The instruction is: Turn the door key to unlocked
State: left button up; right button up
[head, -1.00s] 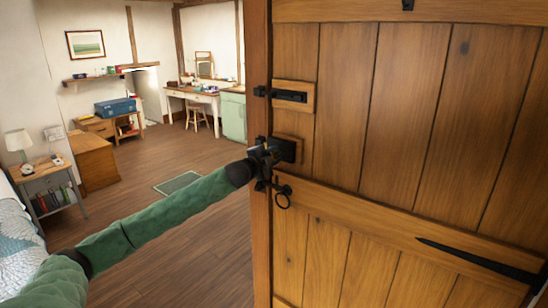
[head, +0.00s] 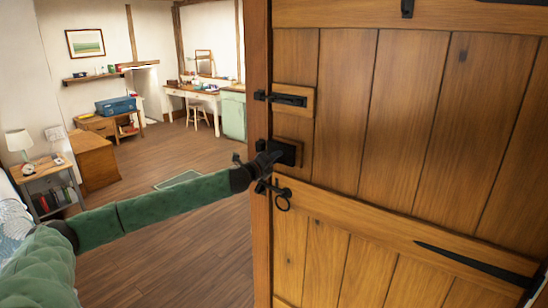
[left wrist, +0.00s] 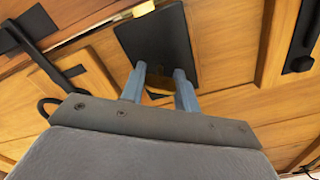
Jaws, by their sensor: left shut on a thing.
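The wooden door (head: 400,120) fills the right of the head view, with a black lock plate (head: 287,152) near its left edge. My left gripper (head: 272,157) is at this plate. In the left wrist view the black lock plate (left wrist: 158,42) is straight ahead, and the fingers of my left gripper (left wrist: 158,88) reach to its lower part. They are shut on a small brass-coloured piece (left wrist: 157,98), which looks like the door key. Most of the key is hidden by the fingers, so its angle cannot be told. My right gripper is not in view.
The wooden floor (head: 170,250) to the left is clear, with a small green mat (head: 178,181).

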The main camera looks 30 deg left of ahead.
pick_arm(q)
jog(key=m+p, duration=0.1)
jog(key=m, duration=0.2)
jog(key=m+p, duration=0.4)
jog(key=m, duration=0.3)
jog(key=shift+f+m+p, duration=0.1)
jog(key=shift+m+p, duration=0.4)
jog(key=shift+m, duration=0.3)
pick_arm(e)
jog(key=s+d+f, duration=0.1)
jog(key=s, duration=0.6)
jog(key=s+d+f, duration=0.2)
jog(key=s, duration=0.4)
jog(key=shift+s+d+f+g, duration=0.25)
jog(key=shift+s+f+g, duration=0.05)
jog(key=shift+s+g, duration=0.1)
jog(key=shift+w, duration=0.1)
pick_arm(q)
jog(key=o, duration=1)
